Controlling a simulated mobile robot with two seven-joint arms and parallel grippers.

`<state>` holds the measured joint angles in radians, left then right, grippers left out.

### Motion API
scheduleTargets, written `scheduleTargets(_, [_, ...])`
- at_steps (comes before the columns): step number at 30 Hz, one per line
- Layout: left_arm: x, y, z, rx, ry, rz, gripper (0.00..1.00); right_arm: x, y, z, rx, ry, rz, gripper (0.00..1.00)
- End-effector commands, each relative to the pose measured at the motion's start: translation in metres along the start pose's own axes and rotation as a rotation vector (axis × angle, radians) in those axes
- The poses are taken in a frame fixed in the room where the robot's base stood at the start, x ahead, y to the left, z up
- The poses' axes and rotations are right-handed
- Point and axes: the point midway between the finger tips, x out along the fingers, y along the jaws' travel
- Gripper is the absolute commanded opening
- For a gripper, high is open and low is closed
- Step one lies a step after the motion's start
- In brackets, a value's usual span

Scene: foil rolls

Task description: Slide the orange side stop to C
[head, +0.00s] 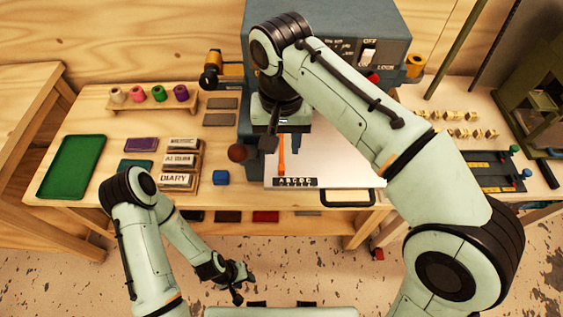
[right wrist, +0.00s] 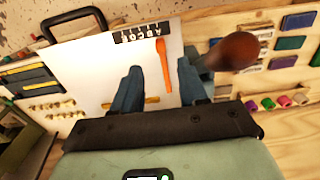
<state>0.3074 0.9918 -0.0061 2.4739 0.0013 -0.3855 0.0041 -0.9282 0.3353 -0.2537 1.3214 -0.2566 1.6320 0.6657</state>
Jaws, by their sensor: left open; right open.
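The orange side stop (head: 282,157) is a narrow upright-looking bar lying on the white plate (head: 340,160). Its near end is by the A end of the dark letter strip (head: 298,182), marked A to E. In the right wrist view the stop (right wrist: 164,66) shows between the fingers, and the strip (right wrist: 135,38) lies beyond them. My right gripper (head: 282,146) is open over the plate, one finger on each side of the stop. I cannot tell whether either finger touches it. My left gripper (head: 244,286) is open and empty, low in front of the bench.
A brown ball knob (head: 238,153) stands close left of the right gripper. The grey machine (head: 400,20) rises behind. A black handle (head: 347,198) is at the plate's front edge. The plate's right side is clear.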

Motion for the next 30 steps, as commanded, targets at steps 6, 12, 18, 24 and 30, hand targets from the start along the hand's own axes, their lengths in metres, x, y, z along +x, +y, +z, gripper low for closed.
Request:
scheduleTargets(6, [0.019,-0.011,0.012,-0.006,-0.016,-0.006,0.43,0.050,0.000,0.001,0.000,-0.004,0.001,0.43])
scheduleTargets(12, [0.025,-0.014,0.015,-0.007,-0.020,-0.007,0.43,0.076,0.000,0.000,0.000,-0.002,0.001,0.43])
scheduleTargets(18, [0.027,-0.015,0.016,-0.008,-0.021,-0.007,0.43,0.084,0.000,-0.001,-0.001,0.001,-0.001,0.43])
scheduleTargets(24, [0.026,-0.015,0.016,-0.007,-0.021,-0.007,0.43,0.084,0.000,-0.001,-0.001,0.001,0.000,0.43])
scheduleTargets(30, [0.026,-0.015,0.016,-0.007,-0.021,-0.007,0.43,0.083,0.000,-0.001,-0.001,0.001,0.000,0.00])
